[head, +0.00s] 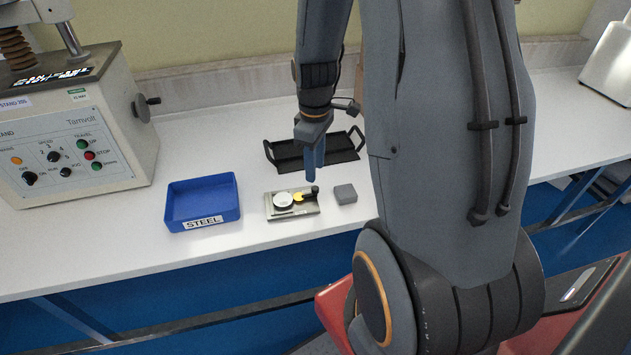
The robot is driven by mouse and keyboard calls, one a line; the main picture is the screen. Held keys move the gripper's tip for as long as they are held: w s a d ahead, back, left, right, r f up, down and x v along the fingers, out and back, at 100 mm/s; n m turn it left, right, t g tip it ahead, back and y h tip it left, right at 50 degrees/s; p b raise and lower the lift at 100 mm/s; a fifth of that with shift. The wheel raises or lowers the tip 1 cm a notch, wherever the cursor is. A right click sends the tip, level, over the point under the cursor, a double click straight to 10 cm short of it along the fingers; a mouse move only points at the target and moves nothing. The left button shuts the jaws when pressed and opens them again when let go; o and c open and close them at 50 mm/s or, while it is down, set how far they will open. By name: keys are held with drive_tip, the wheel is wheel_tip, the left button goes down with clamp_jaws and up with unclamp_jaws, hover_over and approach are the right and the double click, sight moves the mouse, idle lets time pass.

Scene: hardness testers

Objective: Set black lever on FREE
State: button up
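A small metal plate device (279,215) lies on the white bench, with a round white dial (284,200) and a yellow part on it. A short black lever (313,191) sits at its right end. Any marking such as FREE is too small to read. My gripper (312,178) points down just above and behind the lever, its blue fingers apart from the plate. From this angle I cannot tell whether the fingers are open or shut. I see nothing held in them.
A grey block (345,193) lies right of the device, a blue STEEL tray (203,222) left. A black handled tray (342,156) is behind. A large tester (85,125) with a side handle (147,101) stands left. Free bench lies between tester and black tray.

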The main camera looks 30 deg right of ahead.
sight(315, 188)
drive_tip(key=shift+f+p, duration=0.6)
drive_tip(key=shift+f, duration=2.65)
clamp_jaws()
